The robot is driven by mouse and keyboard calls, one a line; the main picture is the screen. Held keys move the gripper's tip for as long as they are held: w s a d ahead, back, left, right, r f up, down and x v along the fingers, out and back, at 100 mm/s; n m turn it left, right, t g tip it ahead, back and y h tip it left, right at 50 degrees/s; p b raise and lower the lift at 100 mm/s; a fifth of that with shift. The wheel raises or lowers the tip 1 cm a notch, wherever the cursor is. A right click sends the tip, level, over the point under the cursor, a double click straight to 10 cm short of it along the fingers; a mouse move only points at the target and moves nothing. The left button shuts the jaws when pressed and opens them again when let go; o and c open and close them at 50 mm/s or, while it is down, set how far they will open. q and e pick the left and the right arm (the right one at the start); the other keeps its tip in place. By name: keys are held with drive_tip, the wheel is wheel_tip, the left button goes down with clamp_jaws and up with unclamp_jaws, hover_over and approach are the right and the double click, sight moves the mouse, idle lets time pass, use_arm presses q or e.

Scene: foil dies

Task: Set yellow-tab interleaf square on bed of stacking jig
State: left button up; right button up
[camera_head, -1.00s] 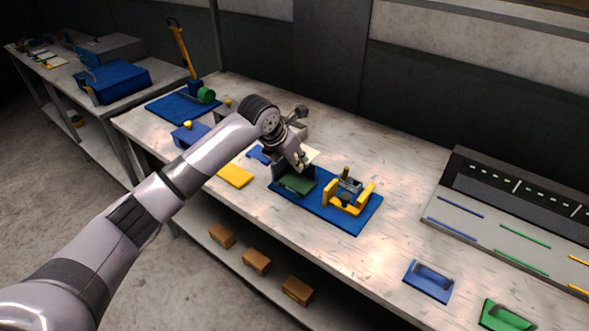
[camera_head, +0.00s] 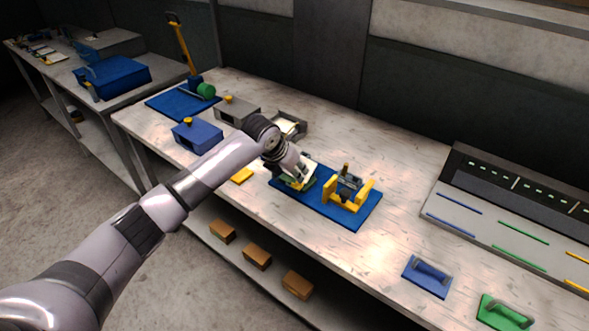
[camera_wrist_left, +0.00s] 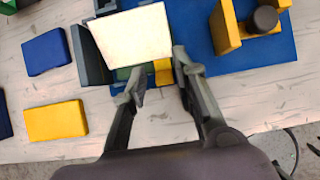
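The interleaf (camera_wrist_left: 133,38) is a pale square sheet in the left wrist view, turned slightly, with its yellow tab (camera_wrist_left: 163,72) at the near edge. It lies over the stacking jig (camera_wrist_left: 92,55), overlapping the dark side wall; a strip of green bed (camera_wrist_left: 124,73) shows below it. Whether it rests flat is unclear. In the head view the sheet (camera_head: 311,170) shows beside my left gripper (camera_head: 299,177), which is low over the jig. In the wrist view the left gripper's fingers (camera_wrist_left: 160,72) are apart, with the tab between them near the right finger. My right gripper is out of view.
A blue mat (camera_head: 330,208) carries the jig and a yellow clamp-like fixture (camera_head: 348,193) to its right. A yellow block (camera_wrist_left: 55,120) and a blue block (camera_wrist_left: 46,52) lie left of the jig. A grey tray (camera_head: 291,124) stands behind.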

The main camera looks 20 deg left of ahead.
use_arm(q)
drive_tip(key=shift+o, duration=1.1)
drive_tip(key=shift+r, duration=0.25)
drive_tip(key=shift+s+a+r, duration=0.1)
drive_tip(key=shift+r, duration=0.2)
drive_tip(key=b+v, duration=0.1)
drive_tip(key=v, duration=1)
drive_tip(key=shift+r+b, duration=0.25)
drive_tip(key=shift+b, duration=0.15)
drive_tip(key=shift+s, duration=0.1)
